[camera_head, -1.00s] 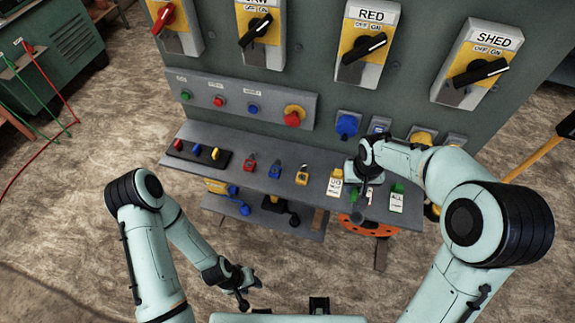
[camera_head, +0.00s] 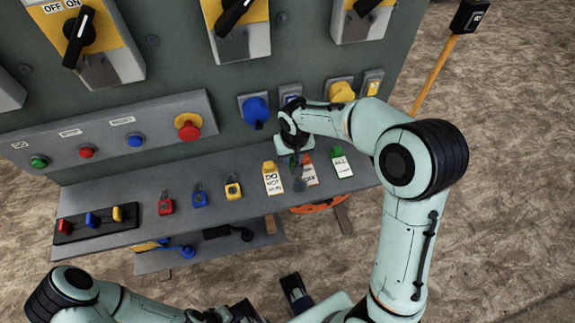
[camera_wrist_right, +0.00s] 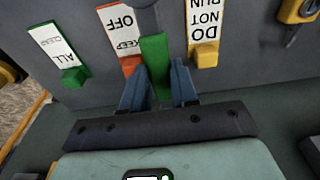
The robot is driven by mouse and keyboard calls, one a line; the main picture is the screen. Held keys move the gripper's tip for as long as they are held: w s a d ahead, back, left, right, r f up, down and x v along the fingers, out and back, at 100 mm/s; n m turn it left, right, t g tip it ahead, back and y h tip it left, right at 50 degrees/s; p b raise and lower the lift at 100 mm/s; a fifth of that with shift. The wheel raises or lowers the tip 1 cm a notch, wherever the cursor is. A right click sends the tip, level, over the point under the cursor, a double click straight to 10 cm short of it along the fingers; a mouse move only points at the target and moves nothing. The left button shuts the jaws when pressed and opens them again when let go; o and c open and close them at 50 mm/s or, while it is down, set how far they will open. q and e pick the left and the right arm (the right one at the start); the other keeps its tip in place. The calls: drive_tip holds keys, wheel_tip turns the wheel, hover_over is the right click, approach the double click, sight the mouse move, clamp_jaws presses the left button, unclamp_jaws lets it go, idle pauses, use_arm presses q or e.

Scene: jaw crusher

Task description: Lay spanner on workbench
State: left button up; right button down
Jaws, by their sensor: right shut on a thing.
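My right gripper (camera_head: 297,160) is over the right part of the grey shelf on the panel. In the right wrist view its blue fingers (camera_wrist_right: 158,88) are shut on a green-handled tool with a dark grey shaft, which looks like the spanner (camera_wrist_right: 155,62). In the head view a dark grey end of the spanner (camera_head: 299,182) shows below the gripper, in front of the tags. I cannot tell whether it touches the shelf. My left gripper (camera_head: 222,314) is at the bottom edge, partly cut off, its jaws unclear. No separate workbench is clearly identifiable.
The grey shelf (camera_head: 120,188) carries a black tray (camera_head: 92,223), red, blue and yellow padlocks (camera_head: 200,199), a DO NOT RUN tag (camera_head: 272,180) and a green-topped tag (camera_head: 340,162). Knobs and buttons cover the panel above. Open floor (camera_head: 500,200) lies to the right.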

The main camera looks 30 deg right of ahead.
drive_tip(key=shift+f, duration=2.55)
drive_tip(key=shift+f+b, duration=0.1)
drive_tip(key=shift+b, duration=0.2)
drive_tip(key=shift+f, duration=0.15)
drive_tip(key=c, duration=1.1)
unclamp_jaws()
drive_tip(key=shift+c, duration=0.2)
